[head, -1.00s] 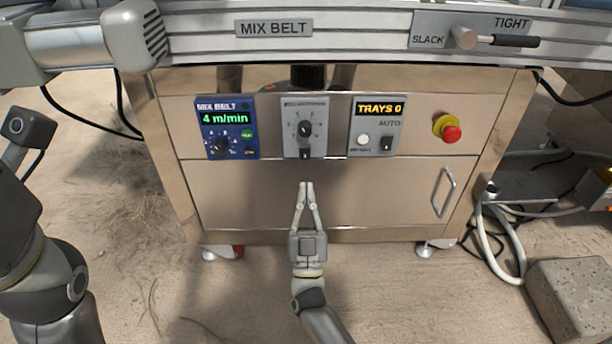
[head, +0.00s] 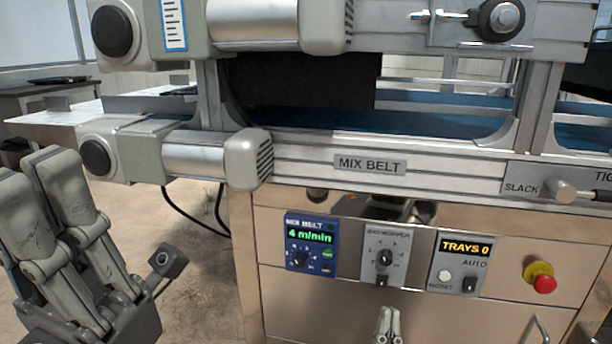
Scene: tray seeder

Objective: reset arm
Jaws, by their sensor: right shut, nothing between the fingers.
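My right gripper (head: 389,312) shows at the bottom edge of the head view. Its pale fingers are together and empty, in front of the lower cabinet panel and below the knob panel. The rest of that arm is below the picture. My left gripper (head: 52,165) is large and close at the left edge, with its fingers pointing up. Its fingers lie side by side, and I cannot tell whether they are open or shut. I see nothing held in it.
The steel cabinet carries a blue MIX BELT panel (head: 311,243) reading 4 m/min, a grey knob panel (head: 387,254), a TRAYS 0 panel (head: 460,262) and a red stop button (head: 544,284). Above are the MIX BELT rail (head: 450,178), motors and blue belt (head: 430,122).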

